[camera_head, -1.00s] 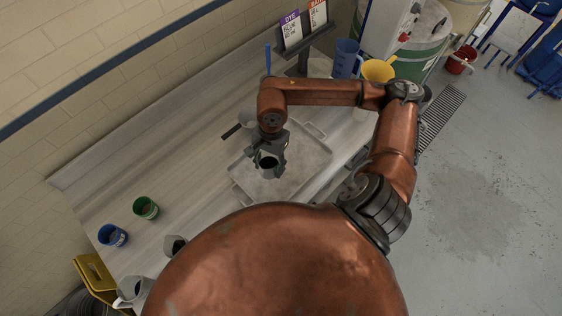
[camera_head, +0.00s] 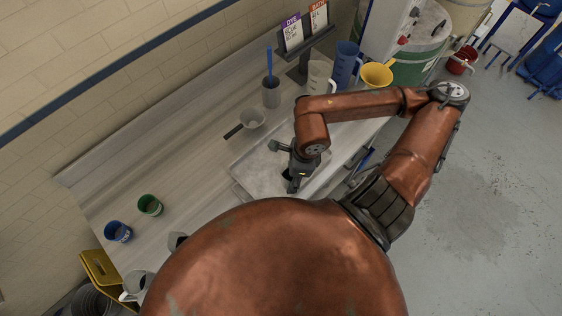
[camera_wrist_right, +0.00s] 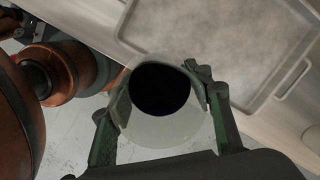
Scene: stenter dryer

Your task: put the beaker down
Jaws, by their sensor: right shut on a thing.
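My right gripper (camera_head: 289,184) is shut on a clear beaker (camera_wrist_right: 170,128) with dark, nearly black contents. In the right wrist view, the gripper's fingers (camera_wrist_right: 160,104) clasp the beaker from both sides. In the head view, the beaker is mostly hidden by the gripper, and only a dark patch shows near the fingertips. In the right wrist view, the tray (camera_wrist_right: 215,40) lies beyond the beaker. I cannot tell the beaker's height above the bench. My left gripper is not in view.
On the bench (camera_head: 200,165) stand a green cup (camera_head: 150,205), a blue cup (camera_head: 118,232), a handled bowl (camera_head: 252,119), a grey cup with a blue stick (camera_head: 271,95), a pale jug (camera_head: 319,76) and a blue jug (camera_head: 346,64). The tray's left part is clear.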

